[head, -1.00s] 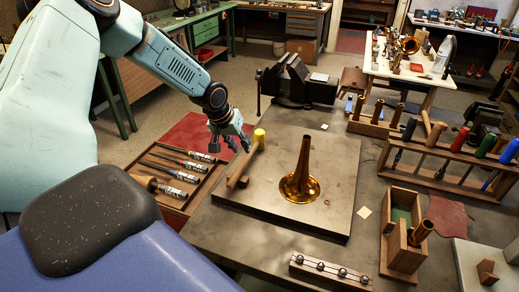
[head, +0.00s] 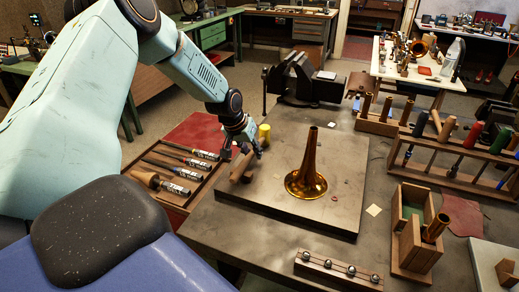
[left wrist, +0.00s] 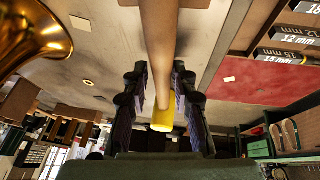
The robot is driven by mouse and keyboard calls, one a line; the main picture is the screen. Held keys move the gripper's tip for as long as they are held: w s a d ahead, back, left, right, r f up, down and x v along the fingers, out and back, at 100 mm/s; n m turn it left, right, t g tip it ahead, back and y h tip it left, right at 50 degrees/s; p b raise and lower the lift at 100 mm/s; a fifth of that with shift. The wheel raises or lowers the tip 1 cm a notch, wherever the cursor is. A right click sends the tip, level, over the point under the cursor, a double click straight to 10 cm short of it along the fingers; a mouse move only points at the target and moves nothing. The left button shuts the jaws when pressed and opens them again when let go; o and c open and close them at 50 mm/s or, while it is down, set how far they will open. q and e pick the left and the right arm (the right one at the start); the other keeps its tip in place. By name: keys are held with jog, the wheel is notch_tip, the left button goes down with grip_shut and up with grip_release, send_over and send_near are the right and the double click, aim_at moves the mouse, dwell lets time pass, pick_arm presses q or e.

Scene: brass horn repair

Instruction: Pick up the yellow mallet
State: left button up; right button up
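The yellow mallet lies on the grey plate on the bench, its yellow head (head: 264,132) showing just beyond my left gripper (head: 244,152) in the head view. Its wooden handle (head: 241,169) shows below the fingers. In the left wrist view the handle (left wrist: 160,40) runs down between the two fingers of my left gripper (left wrist: 160,95), with the yellow head (left wrist: 162,117) lower in the picture. The fingers are apart, with gaps on both sides of the handle. I cannot tell how high they are above the plate. My right gripper is in neither view.
A brass bell (head: 306,180) stands on the plate (head: 345,160) right of the mallet. A wooden tray (head: 172,205) of labelled tools lies to the left. A vise (head: 300,82) is behind. Wooden racks with handled tools (head: 455,160) and a wooden box (head: 415,262) are on the right.

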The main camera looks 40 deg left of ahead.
pick_arm(q)
jog(key=shift+w+a+f, duration=0.1)
jog(key=shift+w+f, duration=0.1)
jog(key=shift+f, duration=0.2)
jog(key=shift+w+a+f, duration=0.1)
jog(key=shift+w+f, duration=0.05)
jog(key=shift+f, duration=0.25)
jog(key=shift+s+r, duration=0.1)
jog(key=shift+d, duration=0.1)
jog(key=shift+r, duration=0.1)
jog(key=shift+c, duration=0.6)
grip_shut()
